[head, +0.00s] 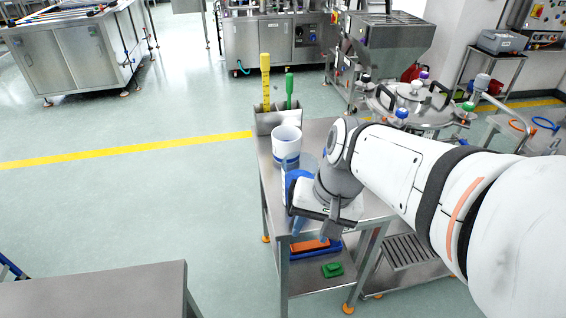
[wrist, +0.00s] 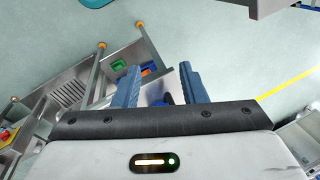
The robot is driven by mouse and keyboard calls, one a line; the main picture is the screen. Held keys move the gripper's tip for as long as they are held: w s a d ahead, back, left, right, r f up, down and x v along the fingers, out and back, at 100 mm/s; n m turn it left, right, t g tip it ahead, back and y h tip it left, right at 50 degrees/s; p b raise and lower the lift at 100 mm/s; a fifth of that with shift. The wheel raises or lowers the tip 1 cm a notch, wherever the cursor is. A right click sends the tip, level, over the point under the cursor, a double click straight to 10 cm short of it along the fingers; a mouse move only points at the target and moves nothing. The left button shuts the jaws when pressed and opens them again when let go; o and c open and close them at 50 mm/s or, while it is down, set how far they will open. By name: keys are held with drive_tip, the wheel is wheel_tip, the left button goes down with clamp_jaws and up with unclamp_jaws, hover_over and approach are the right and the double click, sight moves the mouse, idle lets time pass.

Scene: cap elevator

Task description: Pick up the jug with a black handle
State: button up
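A white jug-like container with a blue band (head: 287,140) stands on the steel table, just beyond my gripper. A clear container (head: 308,162) is partly hidden behind my wrist, with blue parts beside it. I cannot make out a black handle on either. My gripper (head: 312,226) is near the table's left edge, on the near side of these containers. In the wrist view my gripper (wrist: 160,72) has its two blue fingers apart, with a visible gap between them. A small dark blue shape (wrist: 168,98) shows low between the fingers; I cannot tell what it is.
The steel table (head: 262,165) has a holder (head: 268,122) with yellow and green tools at its far end. Its lower shelf carries orange and blue items and a green block (head: 332,270). Another steel table (head: 100,292) is at the lower left. Open floor lies left.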

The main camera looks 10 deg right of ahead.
drive_tip(key=w+a+f+m+y+b, duration=0.1)
drive_tip(key=w+f+m+y+b, duration=0.2)
drive_tip(key=f+m+y+b, duration=0.25)
drive_tip(key=w+a+f+m+y+b, duration=0.1)
drive_tip(key=w+f+m+y+b, duration=0.25)
drive_tip(key=f+m+b, duration=0.35)
drive_tip(key=w+d+f+m+t+y+b, duration=0.1)
drive_tip(key=w+d+f+m+t+b, duration=0.1)
drive_tip(key=w+d, duration=0.1)
drive_tip(key=w+d+f+m+t+y+b, duration=0.2)
drive_tip(key=w+d+m+t+b, duration=0.1)
drive_tip(key=w, duration=0.1)
drive_tip(key=w+d+f+m+t+y+b, duration=0.1)
drive_tip(key=w+d+f+m+t+b, duration=0.1)
drive_tip(key=w+d, duration=0.1)
drive_tip(key=shift+w+m+t+b, duration=0.25)
drive_tip(key=shift+w+t+b, duration=0.05)
drive_tip(key=shift+w, duration=0.3)
drive_tip(key=b+x, duration=0.1)
drive_tip(key=x, duration=0.6)
drive_tip(key=shift+w, duration=0.15)
clamp_jaws()
